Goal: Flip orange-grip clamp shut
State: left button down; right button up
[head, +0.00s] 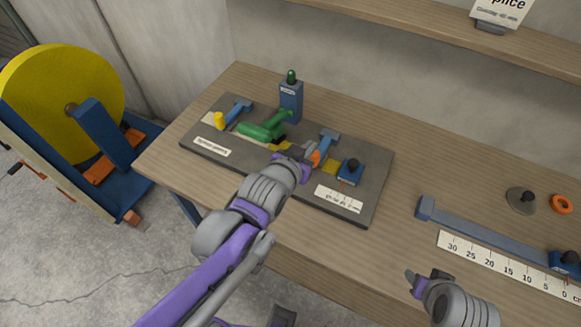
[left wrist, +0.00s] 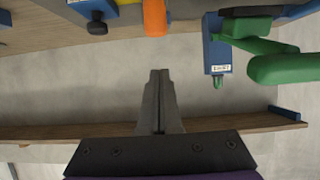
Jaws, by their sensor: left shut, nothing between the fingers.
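The orange-grip clamp has an orange grip (head: 316,158) and a blue body (head: 328,141), on the right half of the dark fixture plate (head: 372,192) in the head view. In the left wrist view its orange grip (left wrist: 155,18) points toward the fingers at the top middle. My left gripper (head: 303,154) is beside the orange grip, just left of it; its fingertips (left wrist: 160,75) are together and empty, with a visible gap to the grip in the wrist view. Whether the clamp is fully down is hard to tell. My right gripper (head: 416,284) is low at the right, its jaws unclear.
A green-handled clamp (head: 260,131), a blue post (head: 291,100) and a yellow-grip clamp (head: 219,121) stand on the plate's left half. A blue block with a black knob (head: 351,171) sits right of the orange grip. A ruler (head: 505,263) lies at right.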

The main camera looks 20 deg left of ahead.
pick_arm(q)
jog(key=s+r+p, duration=0.1)
jog(key=s, duration=0.7)
jog(key=shift+s+a+r+p, duration=0.2)
jog(key=shift+r+p, duration=0.1)
jog(key=shift+p, duration=0.1)
pick_arm(e)
jog(key=shift+w+r, duration=0.4)
jog(key=shift+r, duration=0.2)
jog(key=shift+w+r, duration=0.35)
jog(key=shift+r, duration=0.25)
pick_arm(q)
jog(key=s+a+f+g, duration=0.1)
jog(key=s+f+g, duration=0.5)
jog(key=f+g, duration=0.1)
jog(key=shift+a+f, duration=0.25)
jog(key=shift+f, duration=0.5)
